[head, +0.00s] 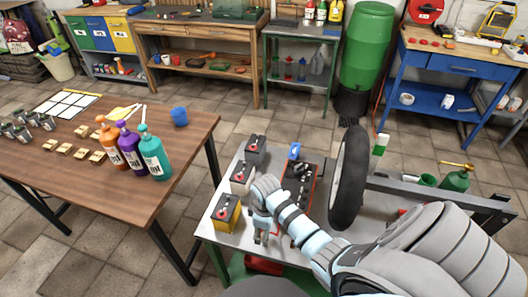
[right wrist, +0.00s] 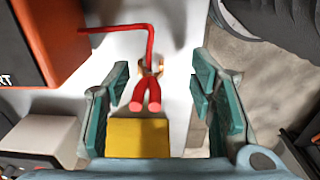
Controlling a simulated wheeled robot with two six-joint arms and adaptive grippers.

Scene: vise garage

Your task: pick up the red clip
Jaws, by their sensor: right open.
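The red clip (right wrist: 148,92) has two red handles and copper-coloured jaws. In the right wrist view it lies between the fingers of my right gripper (right wrist: 160,95), apart from both, with a red cable running up and left from it. The gripper is open, with teal pads on either side. In the head view my right gripper (head: 262,236) points down over the grey bench, just right of the yellow battery (head: 225,213). The clip cannot be made out there. My left gripper is not in view.
A yellow block (right wrist: 137,137) shows just below the clip's handles. An orange-red box (right wrist: 38,45) stands at upper left. Other batteries (head: 242,178) line the left of the metal bench (head: 215,238). An upright tyre (head: 349,180) stands close right of my arm.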

